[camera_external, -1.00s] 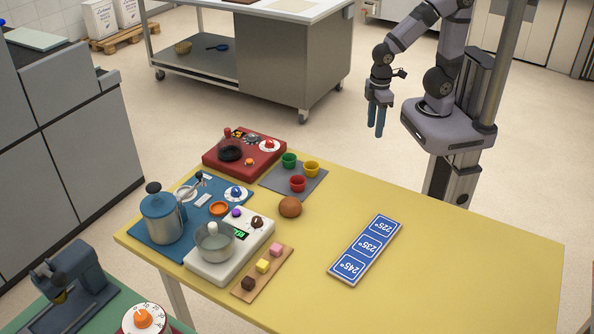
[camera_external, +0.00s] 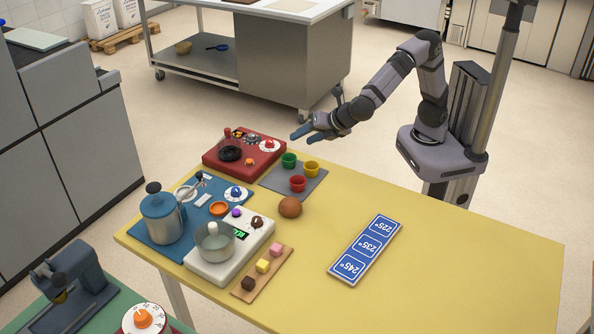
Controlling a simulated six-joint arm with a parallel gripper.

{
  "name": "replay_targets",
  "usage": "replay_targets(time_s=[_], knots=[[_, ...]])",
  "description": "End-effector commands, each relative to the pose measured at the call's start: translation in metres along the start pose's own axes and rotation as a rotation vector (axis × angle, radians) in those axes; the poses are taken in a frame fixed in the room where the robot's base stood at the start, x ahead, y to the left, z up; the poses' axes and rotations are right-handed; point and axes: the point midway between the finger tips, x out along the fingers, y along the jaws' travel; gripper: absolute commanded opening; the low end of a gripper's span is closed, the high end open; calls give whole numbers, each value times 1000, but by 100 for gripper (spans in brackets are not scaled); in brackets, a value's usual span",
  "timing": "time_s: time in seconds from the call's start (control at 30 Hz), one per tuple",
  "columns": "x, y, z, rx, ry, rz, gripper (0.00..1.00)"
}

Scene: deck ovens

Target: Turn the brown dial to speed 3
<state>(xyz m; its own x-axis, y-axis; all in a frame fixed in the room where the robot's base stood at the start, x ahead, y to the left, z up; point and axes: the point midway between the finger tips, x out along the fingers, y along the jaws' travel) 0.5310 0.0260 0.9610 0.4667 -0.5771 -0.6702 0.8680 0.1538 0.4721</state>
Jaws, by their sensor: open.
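The brown dial (camera_external: 257,222) sits at the right back corner of the white machine (camera_external: 213,270), beside a small green display (camera_external: 241,234). A metal bowl (camera_external: 215,240) stands on the same machine. The dial's markings are too small to read. My gripper (camera_external: 297,133) is open and empty, its blue fingers pointing left in the air near the far edge of the yellow table. It is behind and above the dial, well apart from it, near the red board.
A red board (camera_external: 228,168) with a red-and-white dial and a blue board (camera_external: 168,240) with a blue dial and kettle (camera_external: 160,216) stand close by. The table's right side is mostly clear.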

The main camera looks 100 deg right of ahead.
Motion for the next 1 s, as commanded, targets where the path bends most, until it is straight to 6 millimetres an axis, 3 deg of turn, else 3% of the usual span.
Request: replay_targets(time_s=[0.03, 0.2, 0.4, 0.6, 1.0], knots=[[7, 21, -36, -138, -34, 103, 43], [-24, 94, -110, -491, -191, 402, 43], [-72, 136, -177, -722, -356, 634, 43], [-115, 152, -228, -858, -496, 794, 43], [-53, 109, -278, -860, -499, 791, 43]])
